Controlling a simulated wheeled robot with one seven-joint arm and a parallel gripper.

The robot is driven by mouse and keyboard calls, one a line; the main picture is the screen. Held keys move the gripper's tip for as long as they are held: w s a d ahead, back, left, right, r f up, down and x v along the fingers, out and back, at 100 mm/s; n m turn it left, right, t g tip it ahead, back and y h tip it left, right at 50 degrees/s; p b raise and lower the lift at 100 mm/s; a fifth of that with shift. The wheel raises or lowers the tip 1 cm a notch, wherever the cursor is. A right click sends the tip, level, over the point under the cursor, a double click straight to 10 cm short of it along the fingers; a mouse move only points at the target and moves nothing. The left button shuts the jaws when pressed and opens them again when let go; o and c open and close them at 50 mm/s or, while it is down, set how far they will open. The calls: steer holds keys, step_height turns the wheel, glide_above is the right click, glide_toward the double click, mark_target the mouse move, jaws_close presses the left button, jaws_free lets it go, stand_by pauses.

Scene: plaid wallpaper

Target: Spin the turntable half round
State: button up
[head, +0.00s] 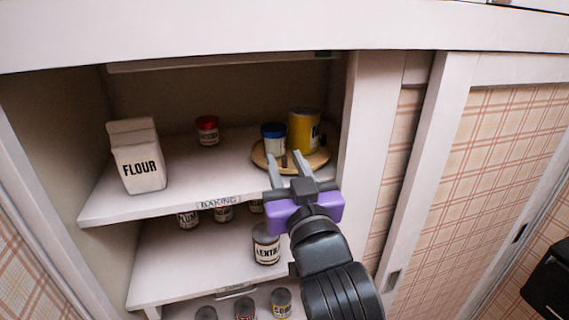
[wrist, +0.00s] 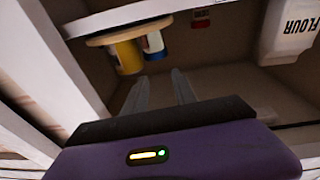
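The turntable (head: 318,159) is a round wooden disc at the right end of the cabinet's upper shelf. A yellow can (head: 303,131) with dark lettering stands on it at the back right. A white jar with a blue lid (head: 273,138) stands on its left part. My gripper (head: 285,156) is at the turntable's front edge with its two fingers apart and nothing between them. The wrist view is upside down; it shows the turntable (wrist: 128,30) and both containers beyond my open fingers (wrist: 158,77). I cannot tell whether a fingertip touches the disc.
A flour bag (head: 140,157) stands at the shelf's left, and a red-lidded jar (head: 207,131) further back. The cabinet's white upright (head: 367,130) is close on the right. Lower shelves hold several cans, including a lentil can (head: 266,244). The upper shelf's middle is clear.

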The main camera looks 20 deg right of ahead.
mark_target(285, 162)
steer(key=shift+m+g+h, duration=0.4)
steer(key=shift+m+g, duration=0.1)
steer(key=shift+g, duration=0.3)
steer(key=w+f, duration=0.1)
steer(key=w, duration=0.1)
steer(key=w+d+f, duration=0.1)
steer(key=w, duration=0.2)
steer(key=w+d+f+p, duration=0.1)
steer(key=w, duration=0.2)
steer(key=shift+f, duration=0.4)
jaws_close()
stand_by(0.4)
